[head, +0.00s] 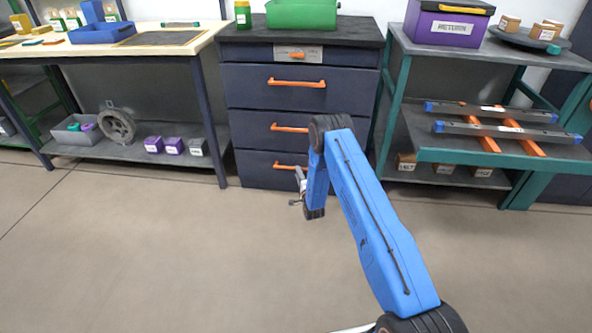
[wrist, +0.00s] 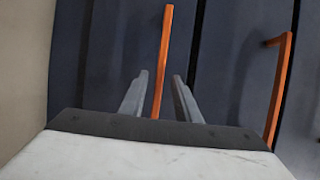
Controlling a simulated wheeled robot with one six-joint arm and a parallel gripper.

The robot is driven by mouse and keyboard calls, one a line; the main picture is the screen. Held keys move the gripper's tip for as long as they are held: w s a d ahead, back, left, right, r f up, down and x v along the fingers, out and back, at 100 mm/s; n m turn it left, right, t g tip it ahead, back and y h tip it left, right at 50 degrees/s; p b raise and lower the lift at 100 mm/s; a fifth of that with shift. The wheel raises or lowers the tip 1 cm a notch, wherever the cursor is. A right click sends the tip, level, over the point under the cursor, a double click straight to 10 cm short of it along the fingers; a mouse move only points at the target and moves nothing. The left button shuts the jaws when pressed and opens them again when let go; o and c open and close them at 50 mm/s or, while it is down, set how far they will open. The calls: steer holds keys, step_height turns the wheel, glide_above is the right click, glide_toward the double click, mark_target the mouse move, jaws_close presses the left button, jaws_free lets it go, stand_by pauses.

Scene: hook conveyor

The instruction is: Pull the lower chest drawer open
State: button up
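The dark chest (head: 245,140) stands against the wall with several drawers, each with an orange handle. All of them look shut. The lower drawer (head: 252,171) is at the bottom, and its handle (head: 287,166) is partly hidden by my arm. My gripper (head: 300,173) is down in front of this drawer. In the wrist view the lower drawer's handle (wrist: 166,40) runs between the two fingers of my gripper (wrist: 160,76). The fingers are open, with a gap on each side of the handle.
The handle of the drawer above (wrist: 279,85) is at the right in the wrist view. A workbench (head: 120,52) stands left of the chest, and a teal shelf rack (head: 392,95) stands right. The floor (head: 150,260) in front is clear.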

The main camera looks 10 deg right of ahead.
steer(key=shift+w+a, duration=0.15)
steer(key=shift+w, duration=2.2)
jaws_close()
